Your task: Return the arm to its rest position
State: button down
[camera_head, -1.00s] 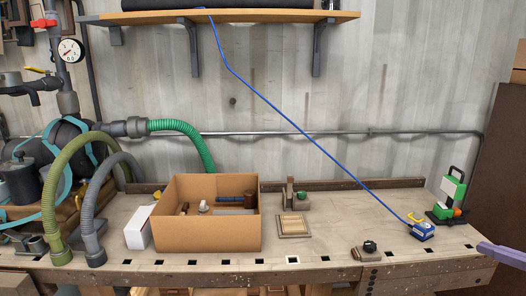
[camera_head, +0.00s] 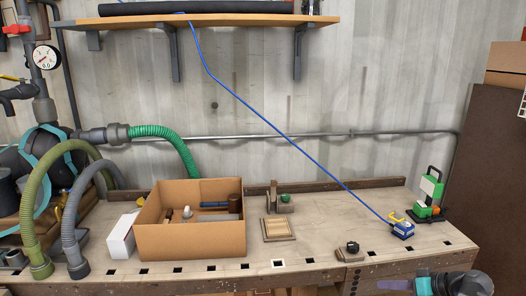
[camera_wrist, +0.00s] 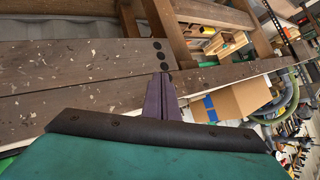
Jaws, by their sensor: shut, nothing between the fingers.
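My gripper (camera_head: 384,284) is at the lower right of the head view, in front of the workbench's front edge. Its purple fingers point left, with a teal band and dark wrist behind them. In the wrist view the purple fingers (camera_wrist: 163,82) are together, with nothing between them. They appear over the bench's worn brown front board (camera_wrist: 95,75); I cannot tell the exact gap.
The workbench (camera_head: 335,215) carries an open cardboard box (camera_head: 190,240) with tools, a white box (camera_head: 121,240), a small wooden tray (camera_head: 278,229), a blue device (camera_head: 402,230) and a green device (camera_head: 430,192). Hoses (camera_head: 75,225) stand at left.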

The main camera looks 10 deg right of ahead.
jog(key=s+a+f+m+g+p, duration=0.3)
jog(key=a+f+g, duration=0.5)
jog(key=a+f, duration=1.45)
jog(key=s+a+f+n+g+h+p, duration=0.1)
jog(key=s+a+f+g+h, duration=0.2)
jog(key=s, duration=0.7)
jog(key=s+a+f+g+h+p, duration=0.1)
jog(key=s+a+f+g+h, duration=0.2)
jog(key=s+a+f, duration=0.3)
jog(key=s+f, duration=0.4)
jog(key=f, duration=0.2)
jog(key=shift+s+a+n, duration=0.25)
jog(key=shift+a+n, duration=0.15)
